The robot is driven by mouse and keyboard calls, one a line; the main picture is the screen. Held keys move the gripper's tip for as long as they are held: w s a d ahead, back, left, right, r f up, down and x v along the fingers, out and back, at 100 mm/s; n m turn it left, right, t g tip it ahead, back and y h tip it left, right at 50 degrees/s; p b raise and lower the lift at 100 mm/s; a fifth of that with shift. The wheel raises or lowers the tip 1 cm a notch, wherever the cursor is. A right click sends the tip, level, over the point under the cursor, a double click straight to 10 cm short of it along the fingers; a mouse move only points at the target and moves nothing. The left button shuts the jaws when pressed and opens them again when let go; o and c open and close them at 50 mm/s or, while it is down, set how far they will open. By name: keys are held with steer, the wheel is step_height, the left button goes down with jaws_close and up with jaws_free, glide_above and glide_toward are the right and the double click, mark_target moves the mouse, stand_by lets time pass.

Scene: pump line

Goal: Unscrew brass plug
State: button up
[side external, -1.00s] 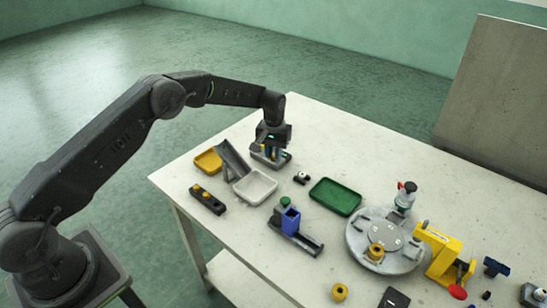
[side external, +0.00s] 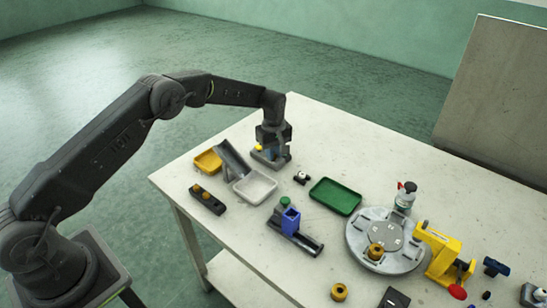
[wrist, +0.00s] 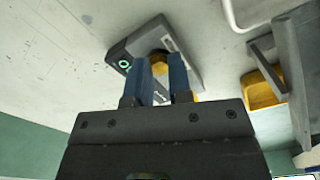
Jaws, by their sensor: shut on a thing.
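The brass plug (wrist: 159,64) shows in the wrist view as a yellow-gold piece on a grey block (wrist: 122,50) that has a green ring on its top. My gripper (wrist: 161,66) has its two blue fingers on either side of the plug and is shut on it. In the side external view my gripper (side external: 270,149) points down over the same grey block (side external: 283,162) at the table's far left part. The fingers hide most of the plug there. I cannot tell how far the plug sits in its hole.
A grey ramp (side external: 232,158), a yellow tray (side external: 205,161) and a white tray (side external: 270,197) stand close to the block. A green tray (side external: 335,207), a blue holder (side external: 291,220) and a round grey turntable (side external: 360,250) are farther right. The far table edge is clear.

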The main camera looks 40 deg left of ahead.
steer(key=shift+n, duration=0.8)
steer(key=n, duration=0.2)
steer(key=shift+n, duration=0.4)
steer(key=n, duration=0.3)
steer(key=shift+n, duration=0.6)
steer(key=n, duration=0.3)
steer(key=shift+n, duration=0.4)
steer(key=n, duration=0.3)
